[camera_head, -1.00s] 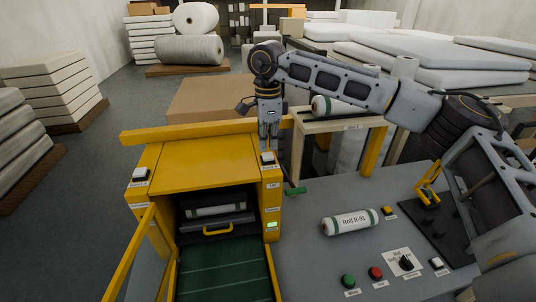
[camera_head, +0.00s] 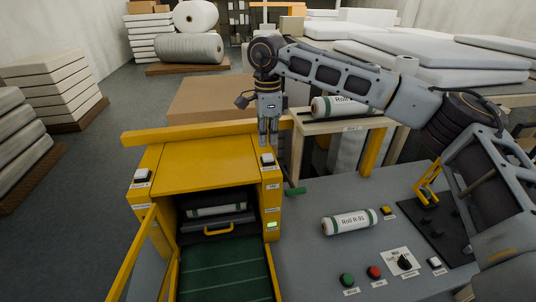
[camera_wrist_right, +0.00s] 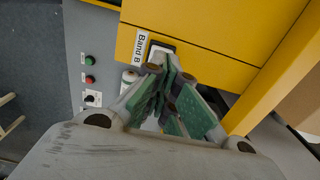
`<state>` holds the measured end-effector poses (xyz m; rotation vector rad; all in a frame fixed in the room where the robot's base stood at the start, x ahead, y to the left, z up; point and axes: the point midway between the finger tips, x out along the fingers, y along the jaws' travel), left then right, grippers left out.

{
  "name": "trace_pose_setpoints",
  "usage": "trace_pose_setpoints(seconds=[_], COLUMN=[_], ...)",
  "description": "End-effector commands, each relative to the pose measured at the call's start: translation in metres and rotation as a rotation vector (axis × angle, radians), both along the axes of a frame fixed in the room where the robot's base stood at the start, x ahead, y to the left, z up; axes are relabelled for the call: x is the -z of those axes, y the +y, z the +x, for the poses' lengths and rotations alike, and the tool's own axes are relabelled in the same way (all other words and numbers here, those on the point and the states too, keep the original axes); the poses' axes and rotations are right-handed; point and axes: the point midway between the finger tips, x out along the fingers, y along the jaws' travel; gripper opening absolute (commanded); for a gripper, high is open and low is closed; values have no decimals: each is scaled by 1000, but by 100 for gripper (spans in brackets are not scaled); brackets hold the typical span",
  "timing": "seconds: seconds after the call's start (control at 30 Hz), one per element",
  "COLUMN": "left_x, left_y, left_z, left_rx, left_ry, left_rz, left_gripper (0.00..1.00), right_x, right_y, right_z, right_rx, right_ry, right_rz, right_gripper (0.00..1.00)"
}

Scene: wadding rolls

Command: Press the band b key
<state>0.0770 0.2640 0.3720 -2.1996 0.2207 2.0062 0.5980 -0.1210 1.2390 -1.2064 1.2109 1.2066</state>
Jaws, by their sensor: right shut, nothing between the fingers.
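The band b key (camera_head: 267,158) is a white key in a dark frame on the right end of the yellow machine's top. In the right wrist view, the key (camera_wrist_right: 161,47) sits beside a white "Band B" label (camera_wrist_right: 140,45) and is partly covered by the fingertips. My right gripper (camera_head: 269,142) is shut and empty, pointing down just above the key in the head view. In the right wrist view, its fingers (camera_wrist_right: 163,75) have green pads and close together near the key. I cannot tell if they touch it. My left gripper is not in view.
Another white key (camera_head: 141,175) is on the machine's left side. The machine's front is open, with a roll (camera_head: 215,210) inside above a green belt (camera_head: 225,270). Roll R-91 (camera_head: 350,222) lies on the grey table, near green (camera_head: 347,280) and red (camera_head: 374,272) buttons.

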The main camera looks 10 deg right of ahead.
Motion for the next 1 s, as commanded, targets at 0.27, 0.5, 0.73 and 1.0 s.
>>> trace_pose_setpoints(seconds=[0.27, 0.5, 0.73, 1.0], left_x=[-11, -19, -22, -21], left_y=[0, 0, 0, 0], left_z=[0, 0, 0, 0], left_rx=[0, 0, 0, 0], left_ry=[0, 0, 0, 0], left_rz=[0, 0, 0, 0], left_gripper=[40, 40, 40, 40], right_x=[-19, -33, -39, -38], right_y=[0, 0, 0, 0], right_z=[0, 0, 0, 0], right_rx=[0, 0, 0, 0], right_ry=[0, 0, 0, 0], right_rz=[0, 0, -1, 0], right_gripper=[0, 0, 0, 0])
